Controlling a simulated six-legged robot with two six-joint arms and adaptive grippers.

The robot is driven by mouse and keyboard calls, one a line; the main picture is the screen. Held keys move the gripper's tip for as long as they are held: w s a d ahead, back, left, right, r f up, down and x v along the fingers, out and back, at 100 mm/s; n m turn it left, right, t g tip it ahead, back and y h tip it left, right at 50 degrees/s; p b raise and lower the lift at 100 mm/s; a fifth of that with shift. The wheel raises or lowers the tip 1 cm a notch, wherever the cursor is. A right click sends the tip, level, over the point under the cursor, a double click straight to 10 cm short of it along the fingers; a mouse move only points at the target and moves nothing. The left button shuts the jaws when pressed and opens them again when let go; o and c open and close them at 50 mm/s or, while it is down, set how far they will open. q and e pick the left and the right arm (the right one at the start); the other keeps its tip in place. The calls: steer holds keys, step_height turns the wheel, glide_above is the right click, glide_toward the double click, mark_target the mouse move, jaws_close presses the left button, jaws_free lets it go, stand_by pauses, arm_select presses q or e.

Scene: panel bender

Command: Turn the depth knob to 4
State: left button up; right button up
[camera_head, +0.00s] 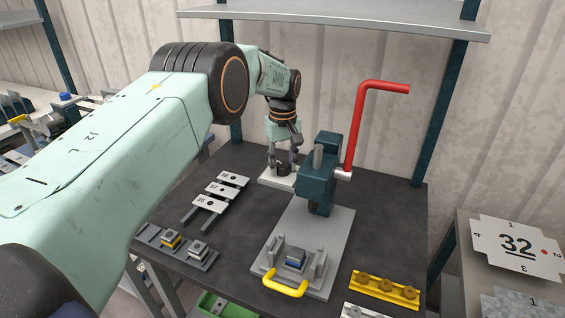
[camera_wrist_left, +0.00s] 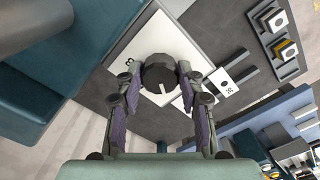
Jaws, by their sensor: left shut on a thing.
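The depth knob (camera_wrist_left: 160,75) is a dark round knob on a white dial plate (camera_wrist_left: 128,50) in the left wrist view. A light pointer mark shows at the knob's lower side, and one digit, which looks like a 3, shows on the plate's left part. In the head view the knob (camera_head: 283,169) sits low behind the teal bender, on its white plate (camera_head: 268,178). My left gripper (camera_head: 283,158) reaches down over it. Its two fingers (camera_wrist_left: 160,92) are shut on the knob from both sides. The other dial digits cannot be read. My right gripper is not in view.
The teal bender (camera_head: 318,185) with a red lever (camera_head: 356,125) stands just right of the knob. Numbered plates (camera_head: 221,189) lie to the left. A yellow-handled fixture (camera_head: 286,285) is in front. A shelf (camera_head: 340,22) hangs above.

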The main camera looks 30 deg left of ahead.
mark_target(283, 166)
arm_select(q)
steer(key=shift+s+d+f, duration=0.1)
steer(key=shift+s+f, duration=0.1)
steer(key=o, duration=1.2)
steer(key=shift+d+r, duration=0.1)
steer(key=shift+r, duration=0.05)
steer(key=shift+c, duration=0.2)
steer(key=shift+w+r, duration=0.1)
steer(key=shift+w, duration=0.05)
step_height(283, 166, up, 12)
